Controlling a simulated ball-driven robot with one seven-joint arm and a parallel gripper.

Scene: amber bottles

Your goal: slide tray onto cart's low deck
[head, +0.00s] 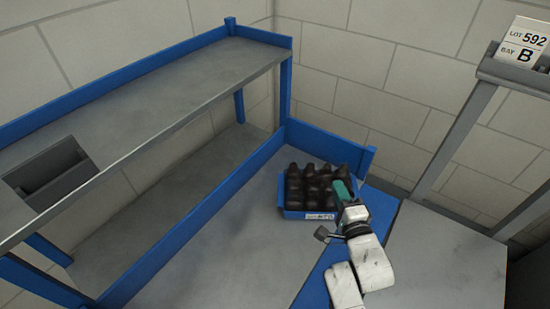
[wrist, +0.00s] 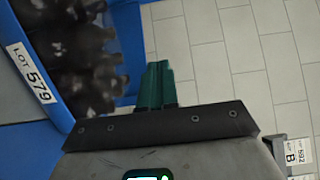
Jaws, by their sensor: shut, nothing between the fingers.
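A blue tray (head: 293,214) filled with dark bottles (head: 312,183) sits on the grey bench top near its back right corner. In the wrist view the tray (wrist: 48,90) is at the left, with a label reading LOT 579. My gripper (head: 342,190) is at the tray's right side, its green fingers shut with nothing between them; the fingers (wrist: 156,85) point along the tray's side wall in the wrist view. Whether they touch the tray I cannot tell. The cart's low deck (head: 450,262) is a bare grey surface to the right of the bench.
A sign (head: 525,45) reading LOT 592 BAY B stands on the cart's grey upper frame (head: 455,140). A blue-edged shelf (head: 150,85) with a grey bin (head: 50,172) overhangs the bench's left. Blue rails edge the bench; its front (head: 220,250) is clear.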

